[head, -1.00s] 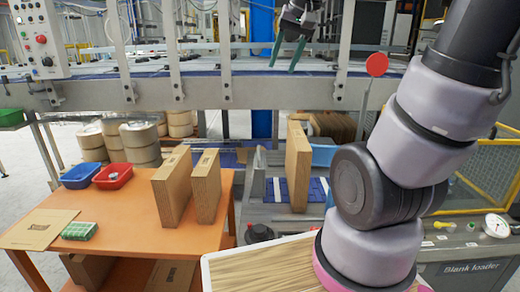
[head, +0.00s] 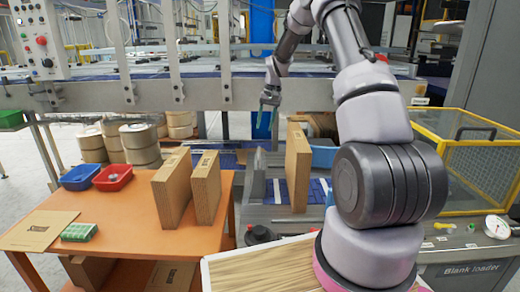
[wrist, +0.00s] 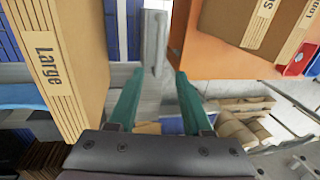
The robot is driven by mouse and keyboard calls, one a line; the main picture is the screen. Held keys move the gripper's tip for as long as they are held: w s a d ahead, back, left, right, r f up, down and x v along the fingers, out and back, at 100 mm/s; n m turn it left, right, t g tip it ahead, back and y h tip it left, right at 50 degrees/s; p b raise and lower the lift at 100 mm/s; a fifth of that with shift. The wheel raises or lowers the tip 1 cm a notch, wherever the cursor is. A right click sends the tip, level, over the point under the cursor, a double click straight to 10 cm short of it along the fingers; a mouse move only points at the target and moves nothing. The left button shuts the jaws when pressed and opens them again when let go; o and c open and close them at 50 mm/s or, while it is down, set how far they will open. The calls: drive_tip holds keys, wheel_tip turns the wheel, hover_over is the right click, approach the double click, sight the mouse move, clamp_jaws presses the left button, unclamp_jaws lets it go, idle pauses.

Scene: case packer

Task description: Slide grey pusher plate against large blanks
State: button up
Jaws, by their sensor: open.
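The grey pusher plate (head: 258,176) stands upright on the loader bed, left of the large blanks (head: 298,167), with a gap between them. My gripper (head: 266,117) is open and empty, pointing down above and behind the plate in the head view. In the wrist view the plate (wrist: 155,40) shows end-on beyond the green fingertips (wrist: 159,82). The large blanks (wrist: 62,62), marked "Large", stand to the left there. The fingers touch neither.
The orange table (head: 125,222) on the left holds two upright stacks of blanks (head: 206,187), a blue bin (head: 80,177) and a red bin (head: 112,178). The conveyor frame (head: 220,93) crosses behind. A yellow mesh guard (head: 468,175) stands right.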

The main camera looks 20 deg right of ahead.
sight(259, 151)
drive_tip(key=f, duration=0.3)
drive_tip(key=a+f, duration=0.1)
drive_tip(key=f, duration=0.3)
drive_tip(key=a+f, duration=0.1)
drive_tip(key=f, duration=0.3)
drive_tip(key=shift+w+f, duration=0.1)
drive_tip(key=shift+w, duration=0.3)
clamp_jaws()
idle(0.9)
